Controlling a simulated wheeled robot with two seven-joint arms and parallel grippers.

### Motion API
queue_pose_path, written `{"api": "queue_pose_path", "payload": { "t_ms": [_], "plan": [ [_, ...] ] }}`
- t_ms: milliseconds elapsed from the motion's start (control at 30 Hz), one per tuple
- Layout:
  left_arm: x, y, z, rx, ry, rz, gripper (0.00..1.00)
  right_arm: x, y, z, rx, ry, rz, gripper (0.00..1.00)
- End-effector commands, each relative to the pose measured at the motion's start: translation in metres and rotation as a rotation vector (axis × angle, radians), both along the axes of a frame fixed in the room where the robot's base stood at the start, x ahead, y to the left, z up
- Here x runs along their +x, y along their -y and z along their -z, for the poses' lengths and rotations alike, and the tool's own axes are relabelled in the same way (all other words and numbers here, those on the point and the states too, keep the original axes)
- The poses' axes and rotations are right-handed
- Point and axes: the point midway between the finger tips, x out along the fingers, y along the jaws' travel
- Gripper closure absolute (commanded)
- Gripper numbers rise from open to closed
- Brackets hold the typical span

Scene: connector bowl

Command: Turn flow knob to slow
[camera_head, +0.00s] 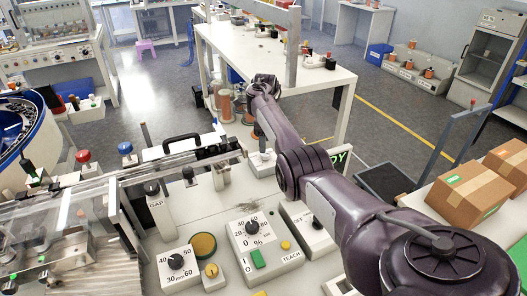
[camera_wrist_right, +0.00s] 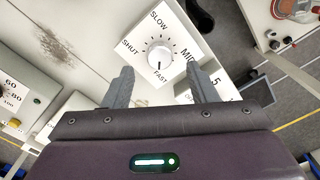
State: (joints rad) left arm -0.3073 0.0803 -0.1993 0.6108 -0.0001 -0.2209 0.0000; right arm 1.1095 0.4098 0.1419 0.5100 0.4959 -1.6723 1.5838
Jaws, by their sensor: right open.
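The flow knob (camera_wrist_right: 160,54) is a round white dial on a white plate (camera_wrist_right: 146,83) in the right wrist view. My left gripper is out of view.
Cardboard boxes (camera_head: 468,190) lie at the right. A white table (camera_head: 318,83) stands beyond. A dark block lies beside the knob plate in the wrist view.

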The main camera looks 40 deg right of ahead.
Motion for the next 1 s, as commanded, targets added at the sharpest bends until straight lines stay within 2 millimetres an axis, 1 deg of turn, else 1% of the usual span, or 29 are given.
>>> {"api": "queue_pose_path", "payload": {
  "t_ms": [33,100,200,300,400,633,667,900,1000],
  "plan": [
    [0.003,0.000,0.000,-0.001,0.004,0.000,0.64,-0.001,0.000,0.009,0.003,-0.002,0.000,0.48],
    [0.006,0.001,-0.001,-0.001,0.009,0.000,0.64,0.000,-0.001,0.020,0.002,-0.002,-0.001,0.48],
    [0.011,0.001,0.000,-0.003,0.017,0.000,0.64,0.000,0.000,0.034,0.002,-0.001,-0.001,0.48],
    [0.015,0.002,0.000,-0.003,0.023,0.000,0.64,0.000,0.000,0.042,0.001,-0.001,0.000,0.48],
    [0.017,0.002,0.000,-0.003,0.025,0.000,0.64,0.000,-0.001,0.046,0.001,0.000,-0.001,0.48],
    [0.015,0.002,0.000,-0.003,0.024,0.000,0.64,0.000,-0.001,0.047,0.001,0.001,-0.001,0.48],
    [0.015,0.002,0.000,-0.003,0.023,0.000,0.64,0.000,-0.001,0.047,0.001,0.001,-0.001,0.50],
    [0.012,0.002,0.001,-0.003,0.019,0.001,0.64,0.000,-0.001,0.047,0.001,0.001,-0.001,0.82],
    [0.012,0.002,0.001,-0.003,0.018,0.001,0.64,0.000,-0.001,0.046,0.001,0.001,-0.001,0.92]
  ]
}}
